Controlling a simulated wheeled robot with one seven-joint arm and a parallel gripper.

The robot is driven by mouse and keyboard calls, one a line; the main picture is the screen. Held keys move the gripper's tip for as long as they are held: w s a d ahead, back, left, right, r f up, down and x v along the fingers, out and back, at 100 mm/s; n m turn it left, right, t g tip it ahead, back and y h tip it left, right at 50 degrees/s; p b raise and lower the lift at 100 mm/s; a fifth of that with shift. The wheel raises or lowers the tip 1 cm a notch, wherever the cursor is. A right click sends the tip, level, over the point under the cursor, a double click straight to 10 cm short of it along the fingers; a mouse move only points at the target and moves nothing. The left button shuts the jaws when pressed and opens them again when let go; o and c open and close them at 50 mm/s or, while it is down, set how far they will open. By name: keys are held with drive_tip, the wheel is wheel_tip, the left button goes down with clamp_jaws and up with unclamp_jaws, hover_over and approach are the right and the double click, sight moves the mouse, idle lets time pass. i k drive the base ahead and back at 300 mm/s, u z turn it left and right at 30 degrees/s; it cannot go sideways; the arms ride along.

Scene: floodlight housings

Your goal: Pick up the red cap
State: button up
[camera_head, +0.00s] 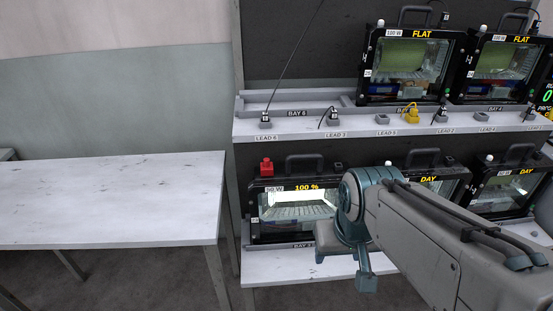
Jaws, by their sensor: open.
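The red cap (266,167) sits upright at the top left of the lit floodlight housing (254,218) marked 100 % in the lower bay. My gripper (344,268) is in front of that housing's right part, to the right of the cap and lower in the picture. Its teal fingers are apart and point down, with nothing seen between them. My arm hides the right end of the lit housing and part of the one beside it. The gripper is clear of the cap.
More housings marked FLAT (408,62) stand on the upper shelf (300,128), whose front edge holds several lead plugs and a yellow one (411,113). A dark handle (305,162) rises right of the cap. The white table (110,200) at left is bare.

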sight(267, 167)
drive_tip(key=k, duration=0.3)
drive_tip(key=u, duration=0.65)
drive_tip(key=i, duration=1.15)
drive_tip(key=z, duration=0.25)
